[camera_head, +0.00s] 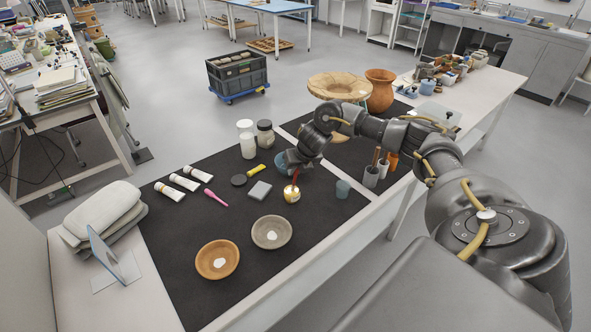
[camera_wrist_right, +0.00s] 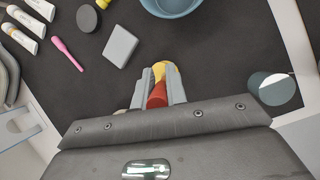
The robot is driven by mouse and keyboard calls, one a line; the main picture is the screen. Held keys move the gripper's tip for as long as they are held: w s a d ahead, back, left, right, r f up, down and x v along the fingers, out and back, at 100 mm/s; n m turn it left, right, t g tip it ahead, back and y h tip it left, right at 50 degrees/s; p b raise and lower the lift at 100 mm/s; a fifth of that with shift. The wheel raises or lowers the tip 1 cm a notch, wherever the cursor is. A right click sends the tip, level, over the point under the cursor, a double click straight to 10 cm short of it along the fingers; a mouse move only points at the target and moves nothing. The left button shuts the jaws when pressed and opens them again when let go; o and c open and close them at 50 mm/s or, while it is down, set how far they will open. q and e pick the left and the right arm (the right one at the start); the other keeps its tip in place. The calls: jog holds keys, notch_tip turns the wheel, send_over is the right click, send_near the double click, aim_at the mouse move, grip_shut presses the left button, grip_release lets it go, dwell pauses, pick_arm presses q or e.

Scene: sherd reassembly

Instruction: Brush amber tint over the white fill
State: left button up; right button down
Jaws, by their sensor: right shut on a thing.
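My right gripper (camera_head: 292,170) is shut on a brush with a red handle (camera_head: 294,179). In the right wrist view the red handle (camera_wrist_right: 157,95) sits between the two grey fingers (camera_wrist_right: 158,88). The brush points down at a small amber pot (camera_head: 292,194) on the dark mat; its tip is hidden, so I cannot tell whether it touches the amber. An orange-brown bowl (camera_head: 205,257) and a grey bowl (camera_head: 283,227) lie nearer the front, apart from the gripper. Each has a white patch inside. My left gripper is not in view.
A blue-grey cup (camera_head: 343,188) and brush holders (camera_head: 371,176) stand right. The mat between pot and bowls is clear.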

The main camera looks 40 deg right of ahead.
jog(key=shift+r, duration=0.1)
dwell(0.3)
jog(key=shift+s+d+r+p, duration=0.1)
jog(key=shift+d+r+p, duration=0.05)
jog(key=shift+r+p, duration=0.9)
jog(key=shift+s+d+r+p, duration=0.1)
jog(key=shift+d+r+p, duration=0.05)
jog(key=shift+r+p, duration=0.9)
jog(key=shift+s+d+r+p, duration=0.15)
jog(key=shift+r+p, duration=0.6)
jog(key=shift+r, duration=0.55)
notch_tip(320, 180, up, 4)
jog(key=p, duration=0.3)
jog(key=shift+f, duration=0.2)
jog(key=shift+w+f, duration=0.1)
